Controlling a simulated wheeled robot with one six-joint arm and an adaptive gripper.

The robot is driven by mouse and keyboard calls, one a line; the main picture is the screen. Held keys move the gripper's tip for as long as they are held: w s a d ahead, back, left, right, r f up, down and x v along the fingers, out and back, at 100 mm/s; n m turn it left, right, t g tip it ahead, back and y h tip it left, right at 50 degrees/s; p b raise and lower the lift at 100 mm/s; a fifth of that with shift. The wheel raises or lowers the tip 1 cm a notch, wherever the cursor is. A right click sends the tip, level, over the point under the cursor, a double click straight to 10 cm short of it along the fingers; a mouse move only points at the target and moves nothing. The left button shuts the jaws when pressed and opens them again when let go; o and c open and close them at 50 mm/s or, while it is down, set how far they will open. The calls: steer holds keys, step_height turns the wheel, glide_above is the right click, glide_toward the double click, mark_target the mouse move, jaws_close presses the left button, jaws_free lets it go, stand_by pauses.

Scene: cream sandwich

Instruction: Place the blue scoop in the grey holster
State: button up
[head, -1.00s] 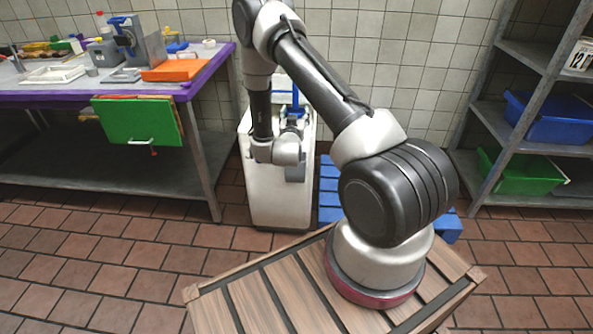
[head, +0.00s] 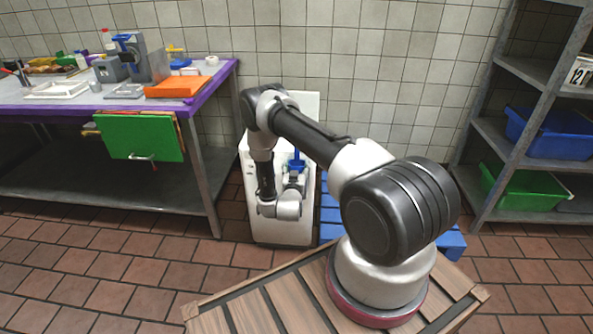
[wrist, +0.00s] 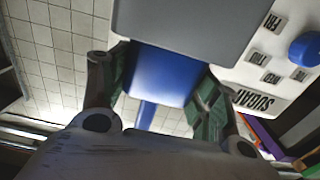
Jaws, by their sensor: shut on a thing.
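My gripper (head: 295,184) is low in front of a white bin (head: 283,222). In the wrist view its two fingers (wrist: 162,82) are shut on the blue scoop (wrist: 160,72), whose flat blue part lies between the green pads. A thin blue part reaches down behind it. The scoop (head: 297,164) also shows as a small blue patch above my gripper in the head view. A grey block, likely the grey holster (wrist: 195,22), fills the top middle of the wrist view, next to the blue part. I cannot tell whether the scoop is inside it.
The wrist view shows a white surface with a sugar label (wrist: 265,100) and a blue knob (wrist: 305,47). A purple-edged table (head: 215,88) with a hanging green board (head: 140,138) stands left. Blue slats (head: 330,205) lie right of the bin; a shelf (head: 500,150) stands farther right.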

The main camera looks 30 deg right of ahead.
steer(key=shift+f, duration=0.6)
steer(key=shift+f, duration=0.25)
steer(key=shift+f, duration=0.1)
